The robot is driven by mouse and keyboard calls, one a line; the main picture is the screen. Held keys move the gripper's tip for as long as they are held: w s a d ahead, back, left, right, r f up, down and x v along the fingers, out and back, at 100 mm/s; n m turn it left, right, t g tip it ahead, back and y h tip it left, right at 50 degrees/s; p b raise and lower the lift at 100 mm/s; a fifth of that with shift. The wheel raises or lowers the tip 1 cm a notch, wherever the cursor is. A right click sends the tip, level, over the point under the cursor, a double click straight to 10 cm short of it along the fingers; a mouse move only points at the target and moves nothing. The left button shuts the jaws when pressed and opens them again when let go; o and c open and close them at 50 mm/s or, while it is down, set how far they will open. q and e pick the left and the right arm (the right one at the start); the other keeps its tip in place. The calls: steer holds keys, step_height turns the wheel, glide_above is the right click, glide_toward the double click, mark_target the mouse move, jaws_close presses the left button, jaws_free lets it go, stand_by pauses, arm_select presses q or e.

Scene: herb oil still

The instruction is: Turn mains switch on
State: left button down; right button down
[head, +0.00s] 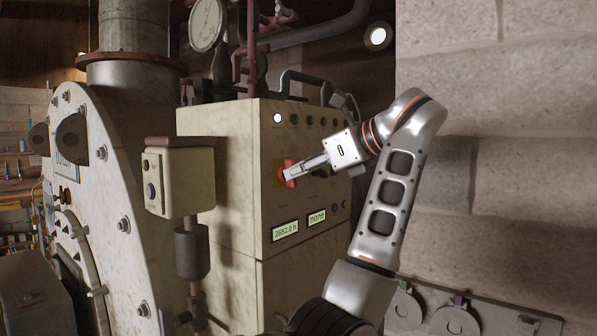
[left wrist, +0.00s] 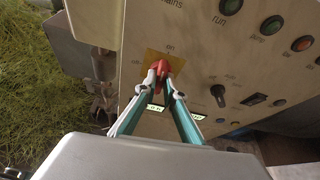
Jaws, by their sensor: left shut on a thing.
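The mains switch is a red rotary knob (head: 288,169) on a yellow plate on the front of the cream control cabinet (head: 230,185). My left gripper (head: 292,175) reaches the panel from the right, shut on the knob. In the left wrist view both fingertips (left wrist: 164,77) close around the knob and hide part of it. My right gripper is not in view.
Above the knob is a row of lamps, one lit white (head: 278,118). Displays (head: 285,231) read "2652.0 h" and "none". A smaller black selector knob (left wrist: 218,93) stands to the right. A cream box (head: 180,180) and a large bolted metal vessel (head: 110,190) stand left; a stone wall (head: 500,120) is right.

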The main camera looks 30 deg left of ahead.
arm_select(q)
steer(key=shift+r+m+g, duration=0.1)
steer(key=shift+m+g, duration=0.2)
steer(key=shift+m, duration=0.2)
stand_by(0.3)
steer(key=c, duration=2.1)
jaws_free()
steer(key=shift+c, duration=0.2)
step_height(320, 180, up, 10)
